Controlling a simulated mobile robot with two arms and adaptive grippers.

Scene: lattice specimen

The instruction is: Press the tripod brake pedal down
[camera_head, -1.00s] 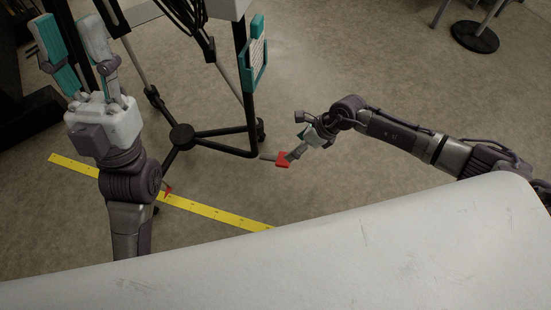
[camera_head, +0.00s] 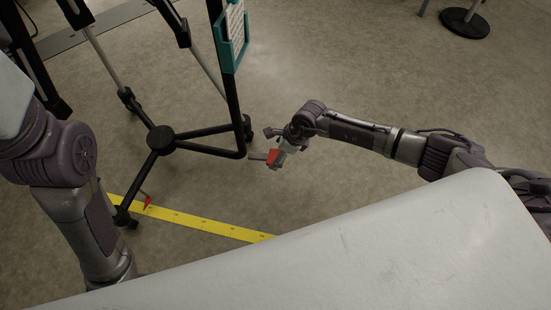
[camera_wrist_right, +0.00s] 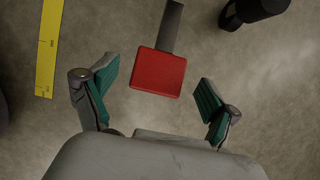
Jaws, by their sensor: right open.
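A red brake pedal (camera_head: 273,158) on a grey lever sits by a foot of the black tripod (camera_head: 160,140). My right gripper (camera_head: 281,151) is at the pedal in the head view and covers part of it. In the right wrist view, the red pedal (camera_wrist_right: 158,73) lies between the two spread teal-padded fingers of the open right gripper (camera_wrist_right: 157,88), with nothing gripped. I cannot tell whether the gripper touches it. A second red pedal (camera_head: 147,202) shows at another tripod leg. Only the body of my left gripper (camera_head: 12,95) shows at the left edge; its fingers are out of frame.
A yellow measuring strip (camera_head: 200,224) lies on the floor. A teal-framed panel (camera_head: 232,38) is on the tripod's upright side. A black round base (camera_head: 469,22) stands at the back right. Open floor lies behind my right arm.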

